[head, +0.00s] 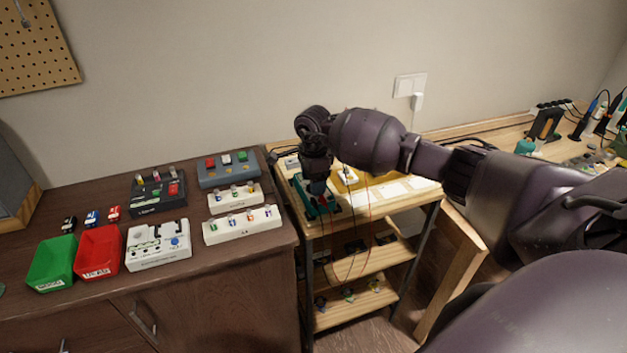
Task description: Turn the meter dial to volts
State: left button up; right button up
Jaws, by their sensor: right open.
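The meter appears to be the teal-edged device (309,208) on top of the small wooden cart. My right gripper (317,186) points down over it and covers most of its face. The dial is hidden behind the gripper, so its setting does not show. The right gripper is open; whether its fingers touch the meter I cannot tell. Thin leads (369,205) hang down in front of the cart. My left gripper is not in view.
The cart top (408,207) also holds a yellow item and white sheets. The dark cabinet (200,268) at left carries a green bin (52,262), a red bin (98,252) and several switch boxes. A workbench with tools stands at right. A wall socket (410,85) is behind.

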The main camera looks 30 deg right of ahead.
jog(key=c, duration=0.6)
jog(key=shift+c, duration=0.2)
jog(key=shift+m, duration=0.4)
jog(key=m, duration=0.2)
jog(key=shift+m, duration=0.3)
jog(key=m, duration=0.2)
jog(key=shift+w+m, duration=0.1)
jog(key=shift+m, duration=0.8)
